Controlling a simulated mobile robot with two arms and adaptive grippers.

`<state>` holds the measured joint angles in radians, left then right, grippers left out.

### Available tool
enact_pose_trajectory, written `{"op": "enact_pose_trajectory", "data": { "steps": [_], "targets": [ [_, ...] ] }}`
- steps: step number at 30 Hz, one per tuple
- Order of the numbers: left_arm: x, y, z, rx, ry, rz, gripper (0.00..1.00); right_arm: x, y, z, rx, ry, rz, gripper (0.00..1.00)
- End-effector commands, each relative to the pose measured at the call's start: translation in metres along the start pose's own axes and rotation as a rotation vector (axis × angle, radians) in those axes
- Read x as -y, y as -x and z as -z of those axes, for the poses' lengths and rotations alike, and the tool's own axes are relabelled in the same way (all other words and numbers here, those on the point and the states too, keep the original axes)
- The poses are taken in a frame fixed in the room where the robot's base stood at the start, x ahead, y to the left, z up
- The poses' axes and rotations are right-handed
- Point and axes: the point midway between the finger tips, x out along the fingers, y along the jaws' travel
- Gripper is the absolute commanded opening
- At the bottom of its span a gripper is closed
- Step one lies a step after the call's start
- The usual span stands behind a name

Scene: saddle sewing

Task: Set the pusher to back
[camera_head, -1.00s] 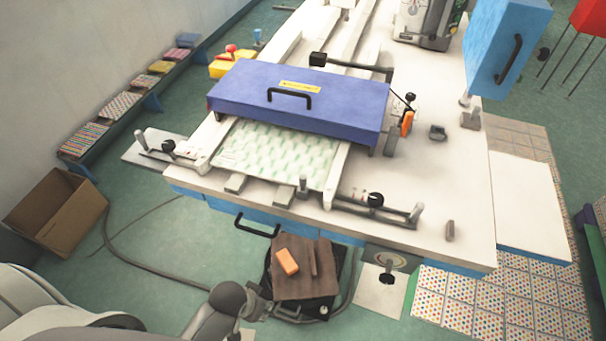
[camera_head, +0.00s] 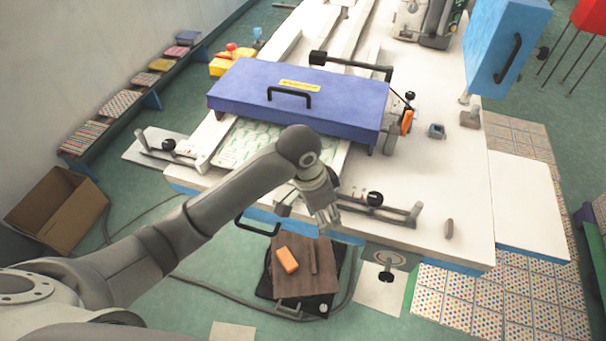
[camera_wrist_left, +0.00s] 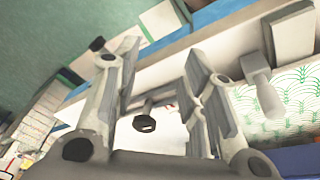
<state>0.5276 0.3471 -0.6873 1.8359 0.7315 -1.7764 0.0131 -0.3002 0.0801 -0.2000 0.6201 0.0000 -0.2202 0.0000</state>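I cannot tell for certain which part is the pusher. A grey rail fitting with a round black knob (camera_head: 375,198) lies along the front right edge of the white machine table (camera_head: 455,200). A similar fitting with a black knob (camera_head: 168,145) is at the front left. My left gripper (camera_head: 328,216) hangs pointing down over the front edge, just left of the right-hand knob and apart from it. In the left wrist view its fingers (camera_wrist_left: 163,68) are spread and empty, with a black knob (camera_wrist_left: 147,123) showing beyond, between them. My right gripper is not in view.
A blue cover with a black handle (camera_head: 290,97) lies over the patterned sheet. A black-tipped arm (camera_head: 350,66) stands behind it. A stool with an orange block (camera_head: 287,260) is below the front edge. The table's right part is mostly clear.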

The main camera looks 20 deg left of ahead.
Motion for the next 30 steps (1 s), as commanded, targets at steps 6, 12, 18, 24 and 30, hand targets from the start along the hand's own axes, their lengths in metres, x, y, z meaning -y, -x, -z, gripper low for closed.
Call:
{"op": "enact_pose_trajectory", "data": {
  "steps": [6,12,18,24,30],
  "targets": [
    [0.057,0.049,0.022,0.122,-0.03,0.051,0.39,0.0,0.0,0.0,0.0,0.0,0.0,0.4],
    [0.095,0.093,0.029,0.193,-0.005,0.079,0.39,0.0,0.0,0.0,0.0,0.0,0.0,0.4],
    [0.107,0.108,0.03,0.217,0.012,0.086,0.39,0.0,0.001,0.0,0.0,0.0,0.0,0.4],
    [0.109,0.087,0.024,0.221,0.014,0.084,0.39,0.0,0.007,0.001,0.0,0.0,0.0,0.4],
    [0.112,0.049,0.016,0.22,0.013,0.084,0.39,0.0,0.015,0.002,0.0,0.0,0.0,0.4]
  ]
}}
